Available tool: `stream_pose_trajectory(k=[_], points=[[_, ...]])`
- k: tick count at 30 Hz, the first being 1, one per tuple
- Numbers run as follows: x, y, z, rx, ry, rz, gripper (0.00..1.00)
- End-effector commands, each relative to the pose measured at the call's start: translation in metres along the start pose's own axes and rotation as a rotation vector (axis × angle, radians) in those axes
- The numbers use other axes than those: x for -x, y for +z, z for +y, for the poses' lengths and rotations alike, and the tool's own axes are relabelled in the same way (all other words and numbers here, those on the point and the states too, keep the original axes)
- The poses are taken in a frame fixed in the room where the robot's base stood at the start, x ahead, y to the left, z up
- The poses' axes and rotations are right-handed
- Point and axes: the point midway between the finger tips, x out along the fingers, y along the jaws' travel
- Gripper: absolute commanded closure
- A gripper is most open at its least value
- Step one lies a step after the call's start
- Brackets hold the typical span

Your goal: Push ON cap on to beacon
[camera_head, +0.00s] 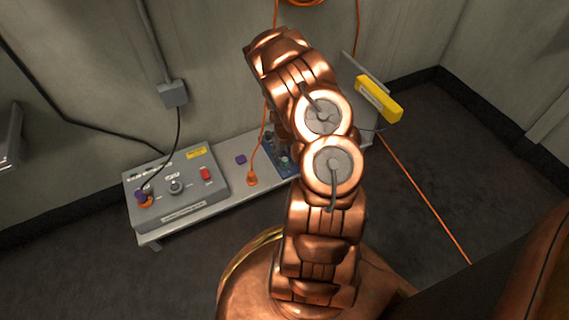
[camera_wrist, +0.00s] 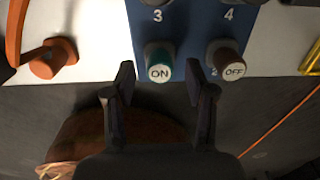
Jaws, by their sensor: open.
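In the wrist view the ON cap (camera_wrist: 159,63) is a green knob with a white face marked ON, standing on a blue panel (camera_wrist: 190,20). My gripper (camera_wrist: 159,84) is open and empty. Its two fingers are spread on either side in the picture, just below the ON cap; I cannot tell whether they touch it. A dark reddish OFF cap (camera_wrist: 228,62) stands to the right, beyond the right finger. In the head view the blue panel (camera_head: 273,151) is partly hidden by my arm, and my gripper is hidden. I cannot make out a beacon for certain.
A grey control box (camera_head: 205,203) with knobs and a red switch sits left on the light bench (camera_head: 248,203). A purple block (camera_head: 240,159) and an orange plug (camera_head: 252,179) with its cord lie between box and panel. A yellow bar (camera_head: 379,99) is at right.

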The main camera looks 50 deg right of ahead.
Motion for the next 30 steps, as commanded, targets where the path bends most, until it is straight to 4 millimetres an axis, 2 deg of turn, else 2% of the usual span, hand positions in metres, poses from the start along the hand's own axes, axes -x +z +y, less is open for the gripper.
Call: stream_pose_trajectory(k=[1, 6, 30], points=[[-0.008, 0.0, 0.001, -0.001, 0.002, 0.001, 0.45], [-0.018, -0.001, 0.001, 0.001, 0.002, 0.002, 0.45], [-0.02, 0.0, 0.0, 0.001, 0.001, 0.001, 0.45]])
